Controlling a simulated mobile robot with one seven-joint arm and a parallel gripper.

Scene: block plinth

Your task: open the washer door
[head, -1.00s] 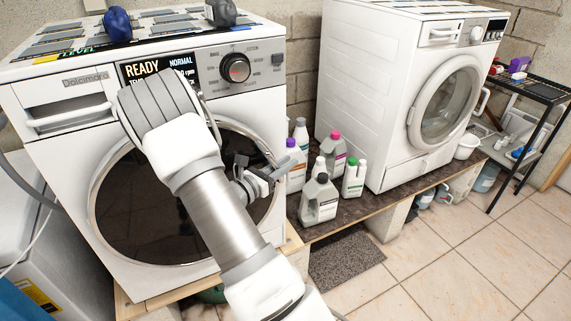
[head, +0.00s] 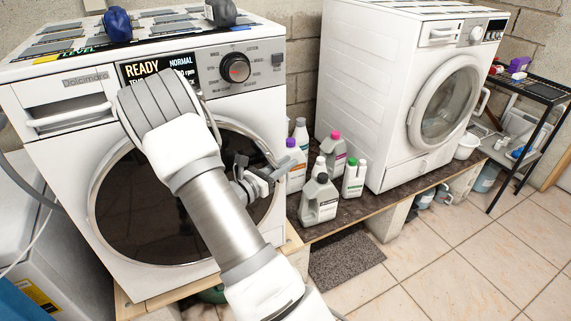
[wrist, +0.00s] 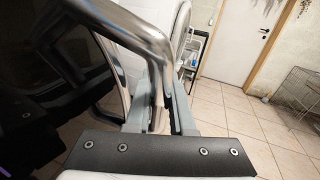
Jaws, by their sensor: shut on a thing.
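The washer (head: 60,200) stands at the left in the head view, with a round dark glass door (head: 140,215) that looks closed. Its display reads READY. My gripper (head: 262,178) is at the right edge of that door. In the wrist view my gripper (wrist: 160,110) has its fingers shut on the metal door handle (wrist: 135,30), a bent tube running past the fingers. The dark door glass shows at the left of the wrist view. My arm hides the middle of the door in the head view.
Several detergent bottles (head: 320,200) stand on the plinth (head: 330,225) just right of the washer. A second white machine (head: 365,100) with a round door stands further right. A black rack (head: 530,90) is at the far right. The tiled floor (head: 460,265) in front is clear.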

